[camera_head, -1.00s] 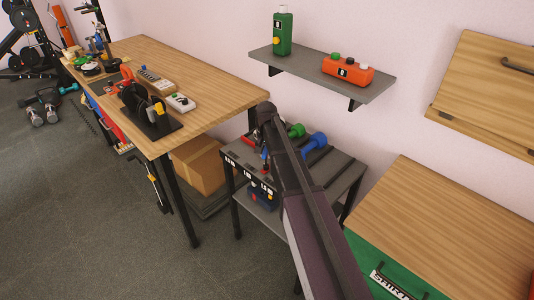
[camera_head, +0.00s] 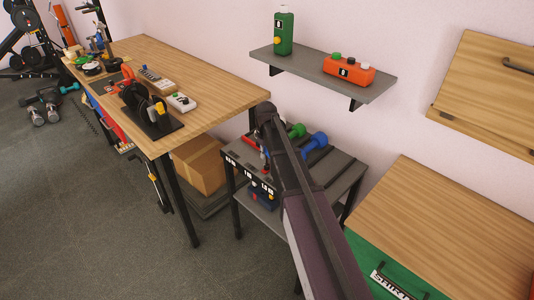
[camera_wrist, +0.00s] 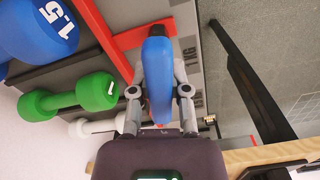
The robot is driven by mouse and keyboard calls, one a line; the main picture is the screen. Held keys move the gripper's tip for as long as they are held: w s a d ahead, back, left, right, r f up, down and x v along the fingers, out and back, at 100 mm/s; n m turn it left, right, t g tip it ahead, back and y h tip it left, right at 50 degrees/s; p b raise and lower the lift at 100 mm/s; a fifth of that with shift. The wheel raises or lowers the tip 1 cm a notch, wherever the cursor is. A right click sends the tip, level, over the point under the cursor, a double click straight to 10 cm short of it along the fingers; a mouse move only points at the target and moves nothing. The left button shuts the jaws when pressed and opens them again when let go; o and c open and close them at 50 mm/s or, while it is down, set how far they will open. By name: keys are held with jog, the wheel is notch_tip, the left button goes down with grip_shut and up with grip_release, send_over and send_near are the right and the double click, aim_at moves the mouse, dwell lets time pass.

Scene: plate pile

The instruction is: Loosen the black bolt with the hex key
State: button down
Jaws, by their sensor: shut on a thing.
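My gripper (camera_wrist: 158,85) is shut on a blue, rounded, elongated thing (camera_wrist: 157,70) in the wrist view. I cannot tell whether this is the hex key's handle; its far end is hidden. In the head view, my gripper (camera_head: 264,158) is small and partly covered by my arm, over the left side of the dumbbell rack. I cannot make out a black bolt or a clear hex key in either view.
The grey rack (camera_head: 342,176) holds a green dumbbell (camera_head: 297,130) and a blue dumbbell (camera_head: 314,141). A red bar (camera_wrist: 137,39) lies close beyond my gripper. A wooden workbench (camera_head: 215,89) stands left, a wall shelf (camera_head: 308,66) above. Open floor (camera_head: 110,230) lies at left.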

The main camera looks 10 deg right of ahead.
jog(key=shift+a+n, duration=0.1)
jog(key=shift+n, duration=0.9)
jog(key=c, duration=0.5)
grip_release()
